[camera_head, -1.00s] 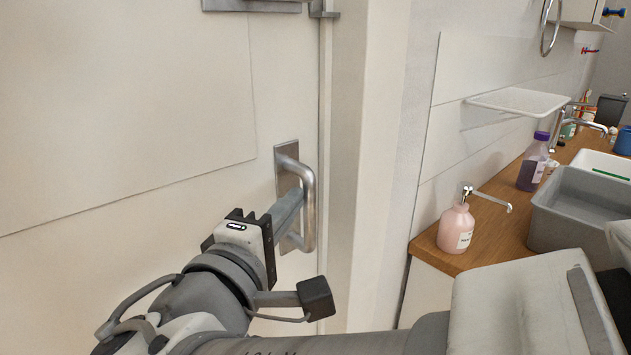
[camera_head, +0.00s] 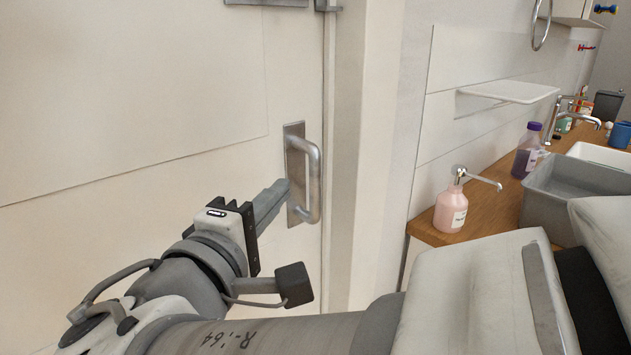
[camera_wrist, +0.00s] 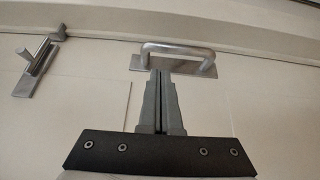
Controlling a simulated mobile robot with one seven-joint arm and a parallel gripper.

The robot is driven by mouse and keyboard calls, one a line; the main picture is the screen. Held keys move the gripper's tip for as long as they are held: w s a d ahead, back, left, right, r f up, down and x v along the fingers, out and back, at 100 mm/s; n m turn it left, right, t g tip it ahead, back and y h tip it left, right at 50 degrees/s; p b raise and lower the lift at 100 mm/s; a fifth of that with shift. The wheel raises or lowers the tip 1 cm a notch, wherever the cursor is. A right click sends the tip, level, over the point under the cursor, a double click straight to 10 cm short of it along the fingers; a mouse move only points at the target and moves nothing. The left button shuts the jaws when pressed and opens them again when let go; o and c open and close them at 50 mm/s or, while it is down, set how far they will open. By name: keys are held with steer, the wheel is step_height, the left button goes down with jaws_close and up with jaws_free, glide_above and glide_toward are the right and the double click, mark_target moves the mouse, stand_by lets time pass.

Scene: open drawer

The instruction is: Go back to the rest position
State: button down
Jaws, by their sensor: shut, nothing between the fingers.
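My gripper (camera_head: 281,187) is shut and empty in the head view, just left of a metal door handle (camera_head: 315,180). In the wrist view the closed fingers (camera_wrist: 160,75) point toward the same handle (camera_wrist: 178,50), which stands on its plate. The fingertips look close to the handle, but I cannot tell the exact gap. The handle is mounted on a cream door (camera_head: 130,90) that looks closed against its frame.
To the right, a wooden counter (camera_head: 480,225) carries a pink soap bottle (camera_head: 451,208), a purple bottle (camera_head: 527,155) and a grey tub (camera_head: 570,190). A white shelf (camera_head: 510,91) sticks out of the wall above. A metal latch (camera_wrist: 40,65) is on the door's upper part.

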steer(key=s+d+f+m+g+h, duration=0.1)
steer(key=d+f+m+g, duration=0.25)
steer(key=d, duration=0.35)
steer(key=s+d+f+m+g+h, duration=0.15)
steer(key=d+f+g, duration=0.25)
steer(key=d, duration=0.4)
steer(key=s+d+f+m+g+y, duration=0.5)
steer(key=s+d+f+m, duration=0.1)
steer(key=f, duration=0.2)
step_height(320, 180, up, 27)
steer(key=s+a+m+y+p, duration=0.1)
steer(key=m+y+p, duration=0.2)
steer(key=p, duration=2.3)
steer(key=shift+a+m+t, duration=0.3)
steer(key=shift+t, duration=0.15)
